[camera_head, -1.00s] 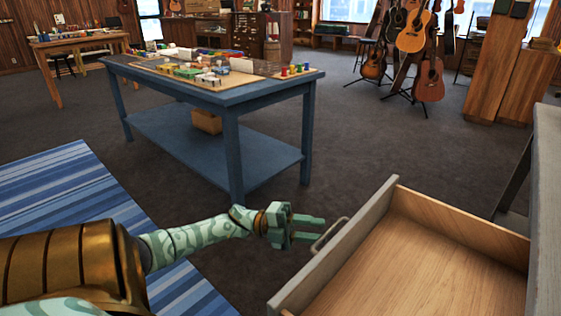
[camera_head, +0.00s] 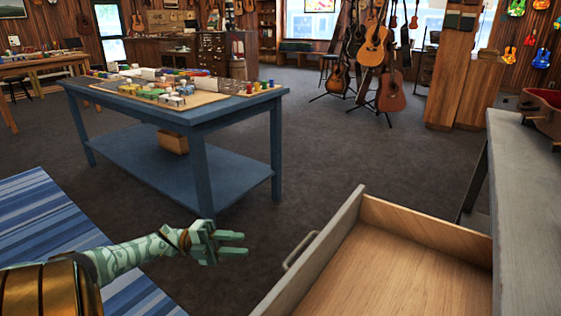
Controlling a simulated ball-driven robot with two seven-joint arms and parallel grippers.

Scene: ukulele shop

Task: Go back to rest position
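My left gripper (camera_head: 232,244) is at the end of my green and brass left arm, which comes in from the lower left. Its two fingers point right and stand apart with nothing between them. It hangs in the air to the left of the open drawer (camera_head: 400,262), with a gap between the fingertips and the metal drawer handle (camera_head: 301,250). The drawer is pulled out, and the part of its wooden inside that shows is empty. My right arm and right gripper are not in view.
A blue table (camera_head: 205,112) with several small colourful items stands ahead on the left. A blue striped rug (camera_head: 40,220) lies at the left. A grey counter (camera_head: 530,190) is on the right. Guitars on stands (camera_head: 390,92) are at the back. Dark floor between is clear.

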